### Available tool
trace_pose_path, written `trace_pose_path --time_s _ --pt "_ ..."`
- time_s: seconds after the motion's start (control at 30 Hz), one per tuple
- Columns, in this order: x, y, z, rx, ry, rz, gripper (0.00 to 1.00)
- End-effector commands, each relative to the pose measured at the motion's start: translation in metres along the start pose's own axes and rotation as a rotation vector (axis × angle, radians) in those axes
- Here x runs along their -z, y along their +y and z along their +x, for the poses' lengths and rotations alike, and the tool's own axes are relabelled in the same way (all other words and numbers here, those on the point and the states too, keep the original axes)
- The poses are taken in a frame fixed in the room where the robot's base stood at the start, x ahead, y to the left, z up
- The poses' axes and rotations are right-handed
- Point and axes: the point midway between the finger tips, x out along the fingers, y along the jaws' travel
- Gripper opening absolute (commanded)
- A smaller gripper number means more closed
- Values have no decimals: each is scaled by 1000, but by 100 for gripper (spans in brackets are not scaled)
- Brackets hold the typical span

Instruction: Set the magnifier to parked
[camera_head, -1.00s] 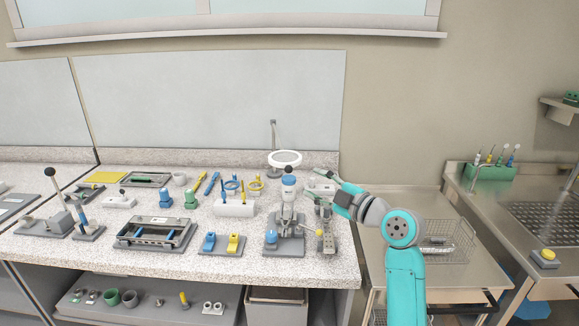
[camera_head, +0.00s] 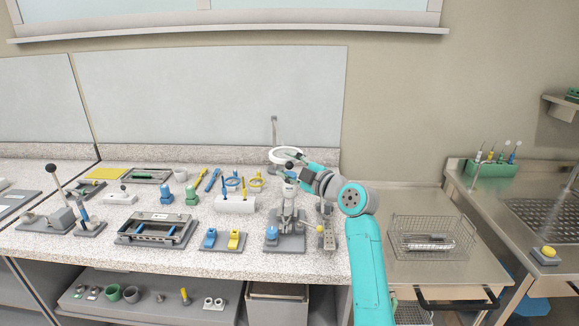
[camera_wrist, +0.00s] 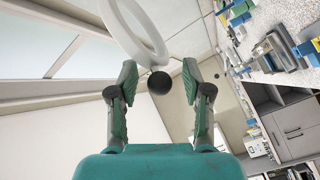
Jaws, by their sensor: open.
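The magnifier is a white ring lens (camera_head: 286,154) on a thin upright post at the back right of the bench. In the wrist view its white ring (camera_wrist: 160,48) fills the upper middle. A black ball knob (camera_wrist: 160,83) shows just below the ring's near edge, seemingly joined to it. My gripper (camera_wrist: 159,90) is open, with a finger on each side of the knob and gaps on both sides. In the head view my gripper (camera_head: 296,166) is at the ring's front edge, partly covering it.
A grey lever press (camera_head: 287,232) stands below my gripper. A white holder (camera_head: 235,204) with blue and yellow tools is to its left. A wire basket (camera_head: 432,240) sits on the steel cart at right. The wall panel is behind the magnifier.

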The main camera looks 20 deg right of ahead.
Motion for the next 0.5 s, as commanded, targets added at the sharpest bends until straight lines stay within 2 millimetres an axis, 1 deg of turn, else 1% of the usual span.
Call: trace_pose_path --time_s 0.17,0.27,0.3,0.37,0.4,0.5 --pt "0 0 0 0 0 0 49" --pt "0 0 0 0 0 0 27" --pt "0 0 0 0 0 0 17" --pt "0 0 0 0 0 0 2" --pt "0 0 0 1 0 1 0" --pt "0 -1 0 2 -1 1 0"
